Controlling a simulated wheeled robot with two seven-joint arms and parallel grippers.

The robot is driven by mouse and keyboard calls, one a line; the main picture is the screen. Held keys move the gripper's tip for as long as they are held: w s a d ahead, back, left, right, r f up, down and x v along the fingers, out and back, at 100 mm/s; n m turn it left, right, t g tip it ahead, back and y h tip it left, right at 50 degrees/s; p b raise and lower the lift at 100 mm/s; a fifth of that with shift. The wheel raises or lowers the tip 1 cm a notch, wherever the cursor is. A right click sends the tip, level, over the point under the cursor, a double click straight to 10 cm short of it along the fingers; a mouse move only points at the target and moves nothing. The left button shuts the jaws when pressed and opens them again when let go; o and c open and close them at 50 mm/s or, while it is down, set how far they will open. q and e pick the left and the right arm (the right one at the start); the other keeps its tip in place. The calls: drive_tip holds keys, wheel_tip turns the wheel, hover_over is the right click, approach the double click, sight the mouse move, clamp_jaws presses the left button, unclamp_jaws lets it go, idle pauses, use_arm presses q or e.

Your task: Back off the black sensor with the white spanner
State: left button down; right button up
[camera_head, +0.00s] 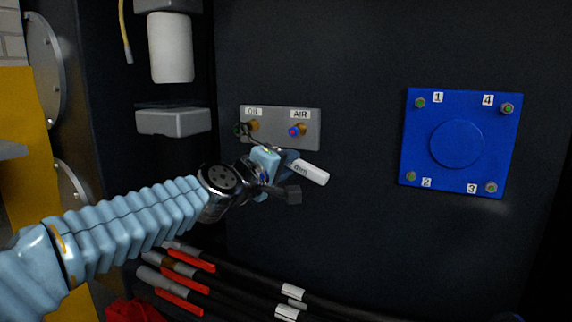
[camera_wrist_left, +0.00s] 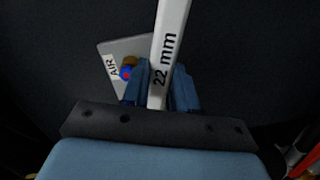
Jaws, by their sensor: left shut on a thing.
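My left gripper (camera_head: 276,164) is shut on the white spanner (camera_head: 309,172), below the small grey plate. The spanner's handle sticks out to the right and slightly down. In the left wrist view, the spanner (camera_wrist_left: 172,32) reads "22 mm" and runs up out of the picture between the blue fingers (camera_wrist_left: 164,98). Its far end cannot be made out. A small dark part (camera_head: 239,130) sits beside the brass fitting under OIL; I cannot tell whether this is the black sensor. My right gripper is not in view.
The grey plate (camera_head: 276,112) carries OIL and AIR labels. A blue-and-red fitting (camera_head: 295,131) sits under AIR. A blue square cover (camera_head: 457,108) with numbered bolts is at the right. Black hoses (camera_head: 235,277) run below. The dark wall between plate and cover is clear.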

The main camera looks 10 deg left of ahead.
use_arm(q)
drive_tip(key=shift+w+d+r, duration=0.1)
drive_tip(key=shift+w, duration=0.2)
drive_tip(key=shift+x, duration=0.9)
drive_tip(key=shift+r+n+p, duration=0.4)
drive_tip(key=shift+r+p, duration=0.4)
drive_tip(key=shift+p, duration=0.05)
drive_tip(key=shift+d+r+n+p, duration=0.25)
drive_tip(key=shift+r+n+p, duration=0.2)
drive_tip(key=shift+r+n, duration=0.2)
drive_tip(key=shift+r, duration=0.1)
drive_tip(key=shift+d+r+n+p, duration=0.1)
drive_tip(key=shift+r+n+p, duration=0.95)
drive_tip(key=shift+r, duration=0.35)
